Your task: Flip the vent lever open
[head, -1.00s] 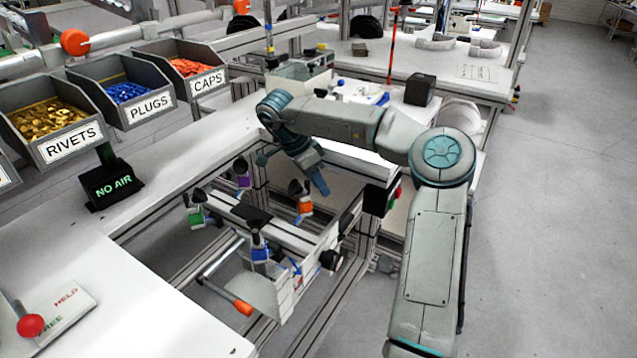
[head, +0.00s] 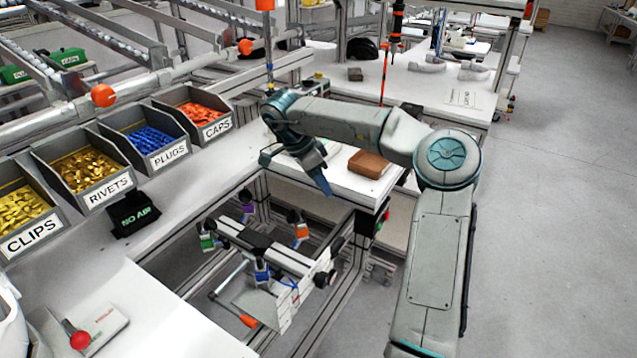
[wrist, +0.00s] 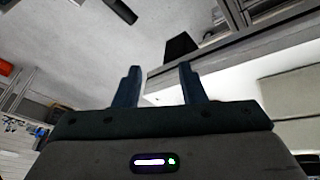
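Nothing in view is labelled as the vent lever, and I cannot tell for sure which part it is. In the head view, a rod with an orange grip (head: 248,321) sticks out at the lower front of the fixture (head: 262,246) in the bench opening. A red ball knob (head: 79,340) stands on a white plate at lower left. My gripper (head: 321,181) points down beyond the fixture, above the far side of the opening. In the wrist view, my gripper (wrist: 160,85) has its two dark fingers apart, with nothing between them.
Bins of clips (head: 30,238), rivets, plugs and caps line the bench's left side. A "NO AIR" sign (head: 134,214) stands before them. A brown block (head: 369,164) lies on the white surface beside my arm. Coloured clamps (head: 301,231) surround the fixture. Open floor lies right.

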